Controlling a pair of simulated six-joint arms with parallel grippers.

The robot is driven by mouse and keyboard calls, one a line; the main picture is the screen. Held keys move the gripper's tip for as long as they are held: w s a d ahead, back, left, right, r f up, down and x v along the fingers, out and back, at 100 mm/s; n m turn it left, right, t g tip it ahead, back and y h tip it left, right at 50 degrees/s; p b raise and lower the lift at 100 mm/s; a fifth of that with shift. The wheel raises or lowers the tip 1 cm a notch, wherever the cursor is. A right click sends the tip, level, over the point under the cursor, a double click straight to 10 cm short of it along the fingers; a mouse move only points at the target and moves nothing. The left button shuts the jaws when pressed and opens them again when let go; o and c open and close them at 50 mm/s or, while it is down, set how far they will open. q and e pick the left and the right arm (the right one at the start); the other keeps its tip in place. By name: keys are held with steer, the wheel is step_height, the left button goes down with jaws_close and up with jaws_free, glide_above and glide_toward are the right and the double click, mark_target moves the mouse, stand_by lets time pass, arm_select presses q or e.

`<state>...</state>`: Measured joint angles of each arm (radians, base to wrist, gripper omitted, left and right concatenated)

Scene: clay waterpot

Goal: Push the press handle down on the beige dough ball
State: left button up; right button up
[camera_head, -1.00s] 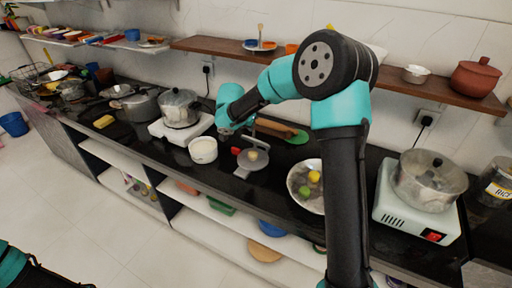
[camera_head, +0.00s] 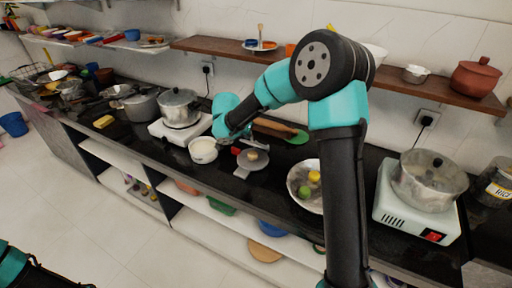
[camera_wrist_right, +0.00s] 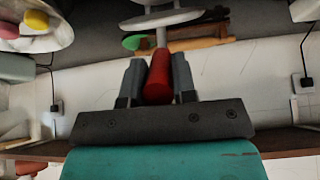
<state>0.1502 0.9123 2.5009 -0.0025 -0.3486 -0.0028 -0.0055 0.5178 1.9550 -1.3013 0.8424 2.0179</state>
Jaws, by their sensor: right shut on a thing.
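The press (camera_head: 245,171) is a grey metal tool with round plates, lying on the dark counter. Its red handle (camera_head: 236,150) points back and left in the head view. My right gripper (camera_wrist_right: 159,66) is shut on the red handle (camera_wrist_right: 158,78), which sits between its two fingers. In the head view, my right gripper (camera_head: 240,134) is just above and behind the press. A small beige dough ball (camera_head: 253,157) shows on the round plate. In the wrist view, the round plates (camera_wrist_right: 163,18) show beyond the handle, and I cannot make out the dough. My left gripper is outside the view.
A wooden rolling pin (camera_head: 270,126) and a green item (camera_head: 300,137) lie behind. A steel pot (camera_head: 428,182) is at the right.

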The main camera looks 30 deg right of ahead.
steer(key=shift+s+a+f, duration=0.25)
steer(key=shift+a+f, duration=0.2)
steer(key=shift+f, duration=0.05)
steer(key=o, duration=0.9)
steer(key=shift+r, duration=0.1)
steer(key=shift+v, duration=3.95)
